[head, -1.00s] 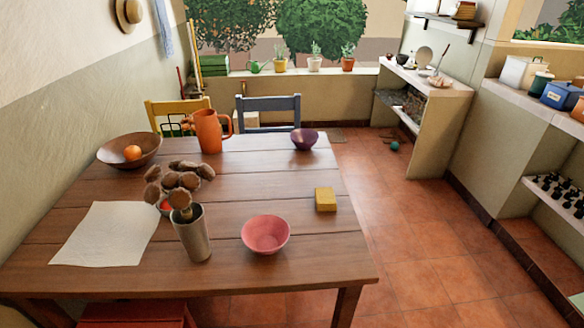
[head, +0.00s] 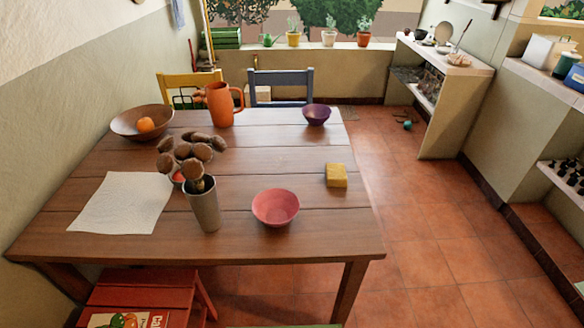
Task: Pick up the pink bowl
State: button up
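The pink bowl (head: 276,208) stands upright near the front edge of the wooden table (head: 130,245), right of the middle. It looks empty. My gripper is not in view, and nothing covers the bowl.
A grey vase (head: 205,208) with brown dried heads stands left of the bowl. A yellow block (head: 336,175) lies to its right, and a purple bowl (head: 316,114) and orange pitcher (head: 220,104) stand farther back. A red stool (head: 140,290) is at the front left. The tiled floor (head: 425,210) at right is open.

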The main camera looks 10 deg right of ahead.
aim_at(275, 207)
jog(key=l+u, duration=0.4)
jog(key=l, duration=0.9)
jog(key=l+u, duration=0.7)
jog(key=l, duration=0.25)
jog(key=l+u, duration=0.35)
jog(key=l, duration=0.15)
jog(key=i+l+u, duration=0.55)
jog(key=l, duration=0.25)
jog(key=i, duration=0.05)
